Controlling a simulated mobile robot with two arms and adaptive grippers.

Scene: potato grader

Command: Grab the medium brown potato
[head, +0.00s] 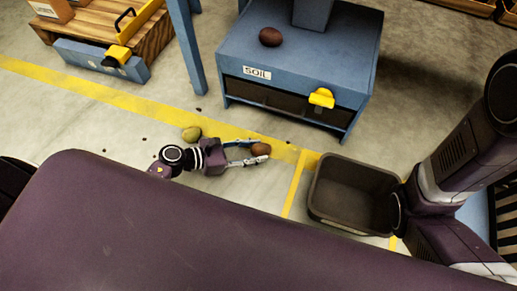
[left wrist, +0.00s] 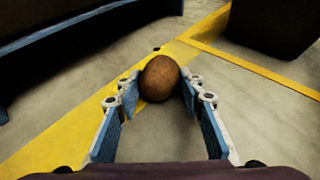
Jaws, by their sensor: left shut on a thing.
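A brown potato (head: 260,149) is at the yellow floor line, in front of the blue soil box. In the left wrist view the brown potato (left wrist: 160,78) sits between the fingertips, with a pad against each side. My left gripper (head: 256,153) is shut on it, and the fingers also show in the left wrist view (left wrist: 159,92). I cannot tell whether the potato touches the floor. A reddish-brown potato (head: 270,37) lies on top of the blue box. A greenish-yellow potato (head: 191,133) lies on the floor beside my left wrist. My right gripper does not show.
The blue box (head: 340,45) labelled SOIL has a yellow handle (head: 321,98). A dark, open bin (head: 335,165) stands on the floor to the right, near my right arm. Small dark bits dot the floor.

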